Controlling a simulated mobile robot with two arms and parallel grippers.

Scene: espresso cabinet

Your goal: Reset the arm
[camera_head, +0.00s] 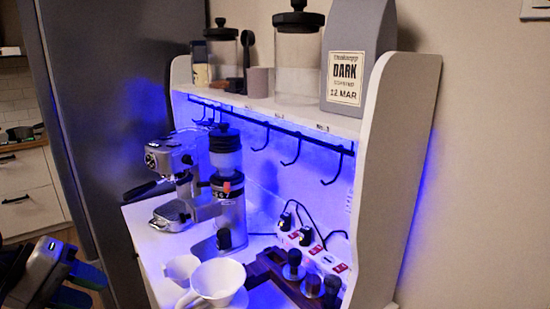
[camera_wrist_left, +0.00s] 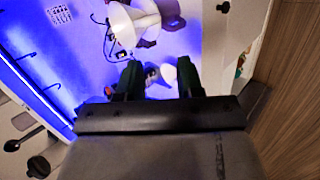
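My left gripper (camera_head: 82,286) is at the lower left of the head view, outside the cabinet (camera_head: 398,165) and apart from its counter. In the left wrist view my left gripper (camera_wrist_left: 160,80) shows two dark green fingers spread apart. No held object shows; a white item (camera_wrist_left: 160,90) appears beyond the fingers, partly hidden by my gripper's body. My right gripper is in neither view.
On the counter stand an espresso machine (camera_head: 172,175), a grinder (camera_head: 228,190), a white pitcher (camera_head: 182,270), a white dripper (camera_head: 218,281) and a dark wooden holder (camera_head: 265,268). Hooks (camera_head: 291,152) hang below the shelf, which holds jars (camera_head: 297,60) and a grey bag (camera_head: 352,40).

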